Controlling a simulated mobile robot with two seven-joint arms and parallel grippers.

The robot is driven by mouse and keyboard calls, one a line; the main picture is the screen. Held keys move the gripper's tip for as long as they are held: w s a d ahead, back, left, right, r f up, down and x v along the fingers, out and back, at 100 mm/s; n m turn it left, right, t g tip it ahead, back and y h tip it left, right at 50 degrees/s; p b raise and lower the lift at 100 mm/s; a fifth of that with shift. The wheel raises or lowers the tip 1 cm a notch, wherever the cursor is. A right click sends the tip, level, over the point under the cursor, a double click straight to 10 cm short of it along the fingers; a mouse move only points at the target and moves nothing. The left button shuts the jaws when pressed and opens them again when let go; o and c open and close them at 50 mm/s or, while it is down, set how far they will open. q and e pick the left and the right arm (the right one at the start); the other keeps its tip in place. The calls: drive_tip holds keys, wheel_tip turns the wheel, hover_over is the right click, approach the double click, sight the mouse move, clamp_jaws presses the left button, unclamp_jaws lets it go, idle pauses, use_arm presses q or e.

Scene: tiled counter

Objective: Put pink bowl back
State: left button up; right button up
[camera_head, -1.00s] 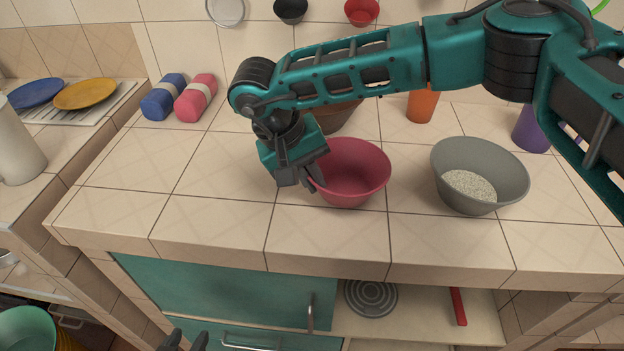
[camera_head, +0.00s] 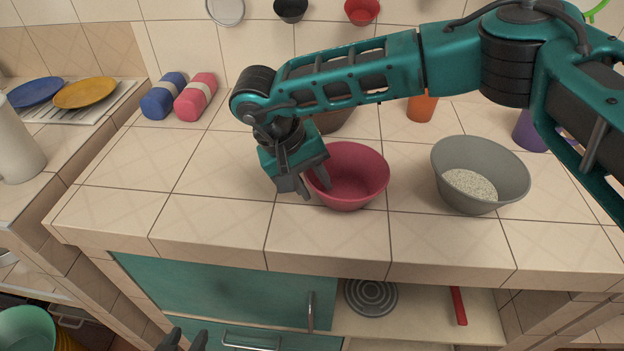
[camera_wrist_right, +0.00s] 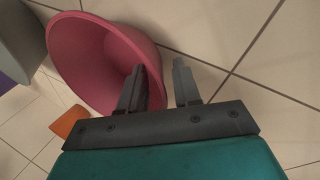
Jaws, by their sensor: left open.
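The pink bowl (camera_head: 352,178) stands upright on the tiled counter near the middle of the head view. It is empty as far as I can see. My right gripper (camera_head: 313,184) reaches down at the bowl's left rim. In the right wrist view, the pink bowl (camera_wrist_right: 92,58) lies at upper left. My right gripper (camera_wrist_right: 160,85) is open there, with one finger over the bowl's inside and the other outside its rim. My left gripper (camera_head: 185,338) shows only its dark fingertips at the bottom edge, apart and empty, away from the bowl.
A grey bowl (camera_head: 480,172) with grainy contents stands to the right. A brown bowl (camera_head: 333,121) is partly hidden behind my right arm. An orange cup (camera_head: 422,107) and purple cup (camera_head: 530,130) stand behind. Blue (camera_head: 162,97) and pink bottles (camera_head: 194,98) lie at back left. The counter's left front is clear.

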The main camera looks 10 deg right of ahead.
drive_tip(key=v, duration=1.2)
drive_tip(key=shift+r, duration=0.15)
